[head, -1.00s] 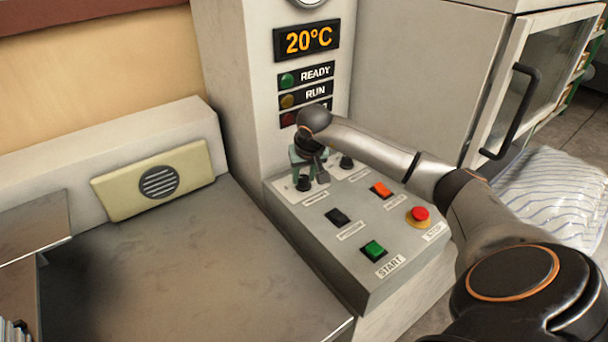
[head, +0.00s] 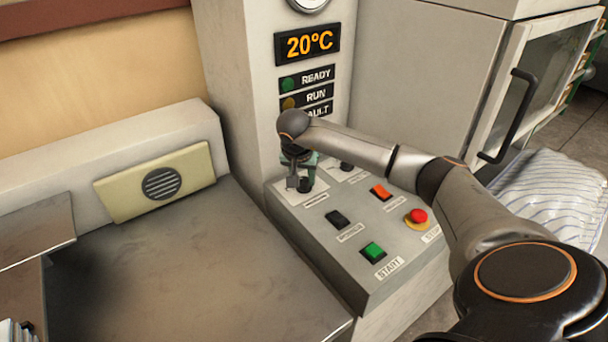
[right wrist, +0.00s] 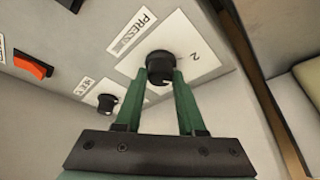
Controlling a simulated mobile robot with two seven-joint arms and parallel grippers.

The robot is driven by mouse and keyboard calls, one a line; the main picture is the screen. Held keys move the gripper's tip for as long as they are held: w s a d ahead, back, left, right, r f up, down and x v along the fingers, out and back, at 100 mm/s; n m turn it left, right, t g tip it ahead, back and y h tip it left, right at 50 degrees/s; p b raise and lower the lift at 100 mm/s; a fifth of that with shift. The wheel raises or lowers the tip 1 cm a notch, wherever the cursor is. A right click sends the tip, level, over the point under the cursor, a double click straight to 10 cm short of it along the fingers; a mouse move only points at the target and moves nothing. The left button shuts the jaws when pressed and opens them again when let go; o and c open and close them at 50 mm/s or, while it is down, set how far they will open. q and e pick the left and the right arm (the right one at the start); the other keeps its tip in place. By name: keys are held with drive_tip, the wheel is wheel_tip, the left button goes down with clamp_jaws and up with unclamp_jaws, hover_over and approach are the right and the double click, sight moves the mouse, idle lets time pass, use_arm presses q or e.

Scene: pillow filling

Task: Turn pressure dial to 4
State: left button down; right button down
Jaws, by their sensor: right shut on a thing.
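The pressure dial (right wrist: 160,66) is a black round knob on a white plate, beside a label that reads "PRESS" with the rest cut off. A "2" is printed on the plate; no "4" is legible. My right gripper (right wrist: 160,82) has its green fingers shut on the dial, one on each side. In the head view my right gripper (head: 299,168) reaches down onto the back left of the sloped control panel (head: 318,245), and my wrist partly hides the dial there. The dial's pointer is not clear. My left gripper is not in view.
A second black knob (right wrist: 107,102) sits close by. The panel also carries an orange switch (head: 381,192), a black switch (head: 337,218), a green START button (head: 373,251) and a red stop button (head: 417,216).

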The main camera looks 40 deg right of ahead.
drive_tip(key=m+g, duration=0.1)
drive_tip(key=m, duration=0.2)
drive_tip(key=shift+w+r+m+h+p, duration=0.1)
drive_tip(key=shift+w+m+h+p, duration=0.05)
drive_tip(key=shift+m+h+p, duration=0.2)
drive_tip(key=shift+m+g, duration=0.7)
drive_tip(key=shift+m, duration=0.75)
drive_tip(key=c, duration=0.5)
unclamp_jaws()
drive_tip(key=v, duration=1.2)
drive_tip(key=shift+a, duration=0.25)
